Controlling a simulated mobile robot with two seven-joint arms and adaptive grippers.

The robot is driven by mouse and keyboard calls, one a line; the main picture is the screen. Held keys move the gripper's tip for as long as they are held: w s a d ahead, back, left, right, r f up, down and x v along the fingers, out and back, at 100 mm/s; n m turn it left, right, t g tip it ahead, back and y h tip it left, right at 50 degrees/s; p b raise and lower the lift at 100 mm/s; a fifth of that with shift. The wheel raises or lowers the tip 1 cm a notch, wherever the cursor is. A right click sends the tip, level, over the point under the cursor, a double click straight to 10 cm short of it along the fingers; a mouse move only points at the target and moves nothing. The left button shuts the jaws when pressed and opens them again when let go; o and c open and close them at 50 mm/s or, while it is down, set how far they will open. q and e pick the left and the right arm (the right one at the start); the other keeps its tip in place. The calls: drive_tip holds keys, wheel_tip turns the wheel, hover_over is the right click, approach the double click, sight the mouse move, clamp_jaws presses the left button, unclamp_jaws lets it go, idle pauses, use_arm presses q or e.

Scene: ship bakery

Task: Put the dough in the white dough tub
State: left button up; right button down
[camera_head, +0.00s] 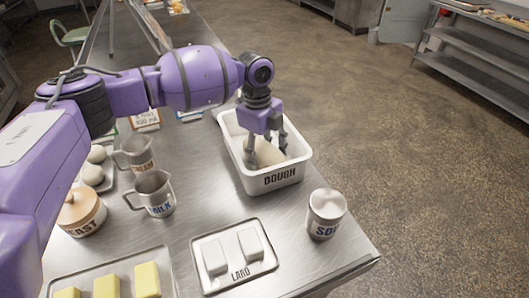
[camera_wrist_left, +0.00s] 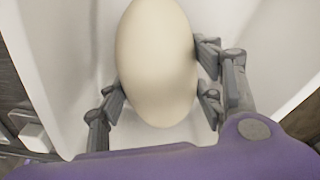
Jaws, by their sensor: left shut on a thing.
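The white dough tub (camera_head: 233,142) stands on the metal table, with "DOUGH" on its front wall. My left gripper (camera_head: 267,155) reaches down into the tub from above. Its fingers are shut on the pale, egg-shaped dough (camera_head: 270,154), which is inside the tub walls. In the left wrist view the dough (camera_wrist_left: 157,60) sits between the fingers of the gripper (camera_wrist_left: 165,92), with white tub wall (camera_wrist_left: 62,70) around it. Whether the dough touches the tub floor I cannot tell. My right gripper is not in view.
A tin can (camera_head: 326,213) stands right of the tub near the table's edge. A lard tray (camera_head: 232,274) with two white blocks lies in front. A milk jug (camera_head: 154,193), a cream jug (camera_head: 137,156) and a yeast pot (camera_head: 82,213) stand left. Butter blocks (camera_head: 147,280) lie at front left.

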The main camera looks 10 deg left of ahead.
sight(261, 144)
use_arm(q)
drive_tip(key=o, duration=1.6)
drive_tip(key=shift+f, duration=0.1)
drive_tip(key=o, duration=0.4)
drive_tip(key=shift+c, duration=0.2)
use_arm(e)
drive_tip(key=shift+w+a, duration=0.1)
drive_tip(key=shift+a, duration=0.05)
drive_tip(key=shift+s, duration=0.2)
use_arm(q)
drive_tip(key=shift+r, duration=0.6)
drive_tip(key=r, duration=0.7)
drive_tip(key=a+r, duration=0.1)
drive_tip(key=r, duration=0.2)
drive_tip(key=shift+w+a+r+b, duration=0.1)
drive_tip(key=shift+w+r+b, duration=0.05)
drive_tip(key=shift+w+b, duration=0.2)
drive_tip(key=shift+r, duration=0.35)
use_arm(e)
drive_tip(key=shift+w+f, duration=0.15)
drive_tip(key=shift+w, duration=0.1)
